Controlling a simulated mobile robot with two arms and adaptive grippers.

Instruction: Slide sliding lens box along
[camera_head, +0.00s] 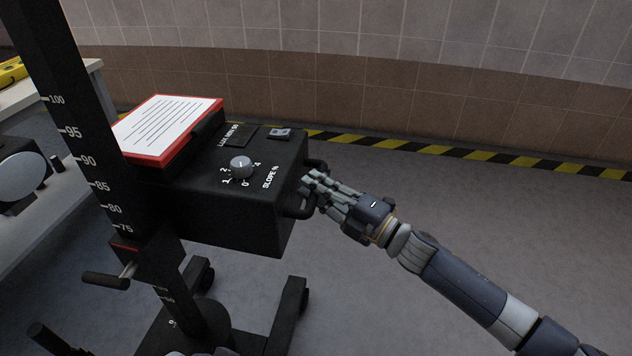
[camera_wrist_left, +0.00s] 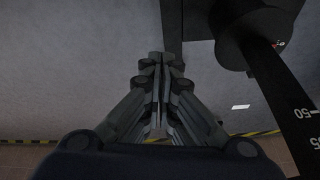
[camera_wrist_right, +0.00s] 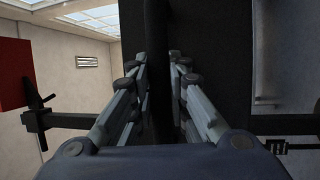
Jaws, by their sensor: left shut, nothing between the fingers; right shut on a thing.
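The black lens box (camera_head: 240,190) sits on the black upright post (camera_head: 88,130), which carries a scale of numbers. The box has a round knob (camera_head: 241,167) and a small switch on top, and a dark handle (camera_head: 298,208) on its right side. My right gripper (camera_head: 308,186) reaches in from the right and is shut on this handle; in the right wrist view a dark bar (camera_wrist_right: 159,75) stands between the fingers. My left gripper (camera_wrist_left: 160,75) shows in the left wrist view, shut and empty, near the stand's dark parts above the floor.
A red-framed white sheet (camera_head: 168,128) lies on the box's left part. A crank handle (camera_head: 106,280) sticks out from the post below it. The stand's wheeled base (camera_head: 288,310) is on the grey floor. A pale bench (camera_head: 40,200) is at left. Floor at right is clear up to the striped wall edge.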

